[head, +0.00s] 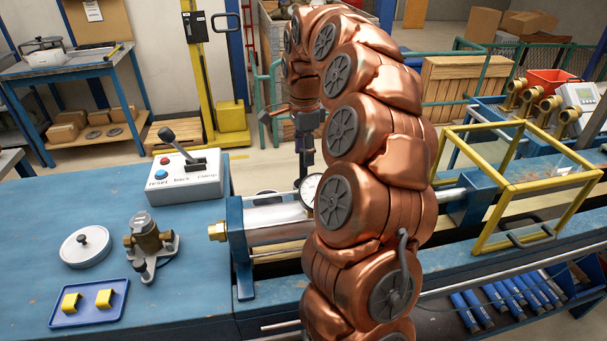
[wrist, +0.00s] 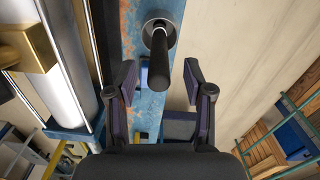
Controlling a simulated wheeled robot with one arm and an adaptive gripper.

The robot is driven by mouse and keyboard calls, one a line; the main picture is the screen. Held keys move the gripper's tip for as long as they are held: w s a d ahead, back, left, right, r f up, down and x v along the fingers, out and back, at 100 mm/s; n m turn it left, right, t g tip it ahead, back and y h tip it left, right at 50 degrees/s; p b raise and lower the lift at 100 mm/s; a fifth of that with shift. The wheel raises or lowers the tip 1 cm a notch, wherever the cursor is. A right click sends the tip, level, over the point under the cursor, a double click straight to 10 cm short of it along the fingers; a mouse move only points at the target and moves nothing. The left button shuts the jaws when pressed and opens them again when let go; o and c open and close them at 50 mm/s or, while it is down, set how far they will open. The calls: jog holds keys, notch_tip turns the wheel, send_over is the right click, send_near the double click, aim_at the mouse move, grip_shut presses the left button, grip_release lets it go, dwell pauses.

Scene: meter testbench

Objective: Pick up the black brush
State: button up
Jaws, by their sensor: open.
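A black handle, which looks like the black brush (wrist: 158,62), rises from a round grey base on the blue bench in the wrist view. My gripper (wrist: 159,82) is open, with one finger on each side of the handle's near end. I see gaps between the fingers and the handle, so it is not gripped. In the head view my gripper (head: 305,165) hangs behind the metal cylinder, partly hidden by my copper-coloured arm. A dark round thing (head: 266,193) shows behind the cylinder there; I cannot tell whether it is the brush.
The metal cylinder (head: 270,217) with a brass end lies close beside my gripper, and a dial gauge (head: 311,190) stands near it. A control box (head: 186,176), brass meter (head: 150,238), round lid (head: 86,246) and blue tray (head: 89,303) are on the bench's left.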

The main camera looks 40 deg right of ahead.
aim_at(303, 171)
jog(key=shift+s+a+f+p, duration=0.1)
jog(key=shift+a+f+p, duration=0.1)
jog(key=shift+f+p, duration=0.4)
jog(key=shift+f, duration=1.25)
grip_shut()
